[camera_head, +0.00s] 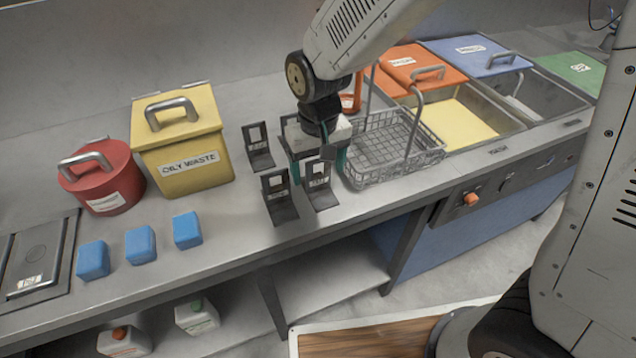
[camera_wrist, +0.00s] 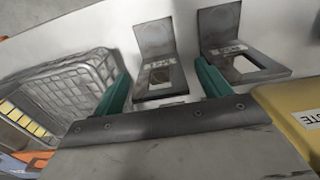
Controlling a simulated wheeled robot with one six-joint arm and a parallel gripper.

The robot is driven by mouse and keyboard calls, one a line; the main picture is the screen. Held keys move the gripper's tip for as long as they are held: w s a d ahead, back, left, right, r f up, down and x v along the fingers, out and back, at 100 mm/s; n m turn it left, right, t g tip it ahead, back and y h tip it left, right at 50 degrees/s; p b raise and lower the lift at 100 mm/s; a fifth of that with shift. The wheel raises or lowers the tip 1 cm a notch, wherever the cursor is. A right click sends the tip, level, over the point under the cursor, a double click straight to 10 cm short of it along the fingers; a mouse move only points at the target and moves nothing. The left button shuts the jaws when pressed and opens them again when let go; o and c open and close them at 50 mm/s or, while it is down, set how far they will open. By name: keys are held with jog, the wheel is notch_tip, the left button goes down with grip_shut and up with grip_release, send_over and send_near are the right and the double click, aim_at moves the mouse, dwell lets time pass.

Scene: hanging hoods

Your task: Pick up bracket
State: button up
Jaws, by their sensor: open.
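Several dark L-shaped brackets with a square cut-out and a small white label stand on the grey counter. One bracket (camera_head: 320,197) is right below my gripper (camera_head: 318,166); a second bracket (camera_head: 280,205) is just left of it, and a third bracket (camera_head: 260,157) stands behind, to the left. My gripper is open, with teal fingers pointing down. In the wrist view, one bracket (camera_wrist: 155,40) lies between and beyond the fingertips (camera_wrist: 166,75), and another bracket (camera_wrist: 219,25) is right of it. I cannot tell whether a finger touches a bracket.
A wire basket (camera_head: 424,157) stands close on the right, before open-topped bins with coloured lids. A yellow oily-waste box (camera_head: 190,175) and a red canister (camera_head: 104,190) are left. Blue blocks (camera_head: 140,245) line the front left. The counter's front edge is near the brackets.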

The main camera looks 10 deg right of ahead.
jog(key=c, duration=1.5)
grip_shut()
jog(key=shift+r, duration=0.15)
